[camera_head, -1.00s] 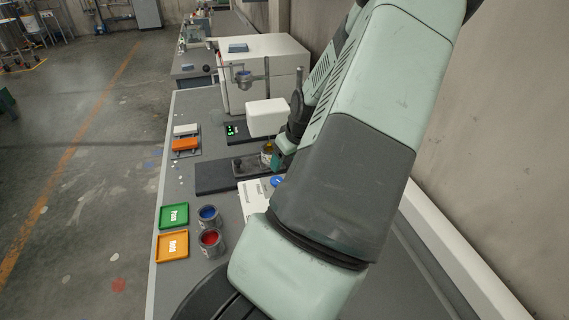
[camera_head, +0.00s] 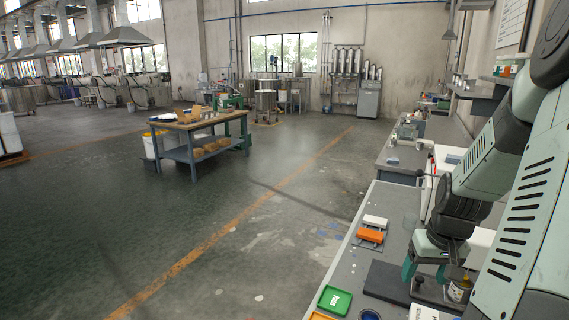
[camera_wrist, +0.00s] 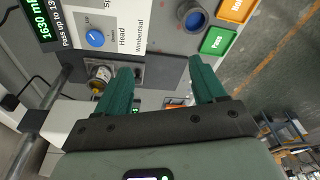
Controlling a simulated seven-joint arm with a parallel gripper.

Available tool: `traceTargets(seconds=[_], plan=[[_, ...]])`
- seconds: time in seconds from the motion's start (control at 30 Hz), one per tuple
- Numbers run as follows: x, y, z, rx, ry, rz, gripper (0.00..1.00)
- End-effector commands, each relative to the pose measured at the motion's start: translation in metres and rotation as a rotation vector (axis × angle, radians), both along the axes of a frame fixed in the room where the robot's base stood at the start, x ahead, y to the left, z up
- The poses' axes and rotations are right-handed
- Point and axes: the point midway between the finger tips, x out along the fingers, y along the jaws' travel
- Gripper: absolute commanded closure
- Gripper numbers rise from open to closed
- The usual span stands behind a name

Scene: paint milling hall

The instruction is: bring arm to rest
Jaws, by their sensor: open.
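My gripper (camera_head: 425,273) hangs over the grey bench (camera_head: 345,268) at the lower right of the head view. Its green fingers are apart. In the wrist view the gripper (camera_wrist: 162,82) is open, with nothing between its fingers. My arm hides part of the bench at right.
A green "Pass" tray (camera_head: 334,300), an orange "Hold" tray (camera_wrist: 238,9) and a blue paint can (camera_wrist: 192,16) stand on the bench. White (camera_head: 375,221) and orange (camera_head: 370,235) blocks lie farther back. A table (camera_head: 200,125) stands across the open floor.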

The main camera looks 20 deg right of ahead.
Motion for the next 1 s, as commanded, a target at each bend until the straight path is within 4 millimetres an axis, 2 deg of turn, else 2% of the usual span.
traceTargets(seconds=[0.03, 0.1, 0.27, 0.4, 0.5, 0.6, 0.7, 0.8, 0.87, 1.0], plan=[[0.014, 0.03, 0.018, 0.002, 0.016, 0.004, 0.3], [0.024, 0.068, 0.039, 0.021, 0.033, -0.017, 0.3], [0.036, 0.162, 0.086, 0.084, 0.04, -0.058, 0.3], [0.028, 0.246, 0.124, 0.175, 0.03, -0.08, 0.3], [0.013, 0.297, 0.147, 0.255, 0.027, -0.082, 0.3], [-0.005, 0.338, 0.165, 0.334, 0.028, -0.079, 0.3], [-0.025, 0.371, 0.182, 0.404, 0.033, -0.06, 0.3], [-0.049, 0.389, 0.195, 0.42, 0.012, -0.002, 0.3], [-0.06, 0.386, 0.199, 0.383, -0.023, 0.049, 0.3], [-0.078, 0.364, 0.204, 0.22, -0.131, 0.197, 0.3]])
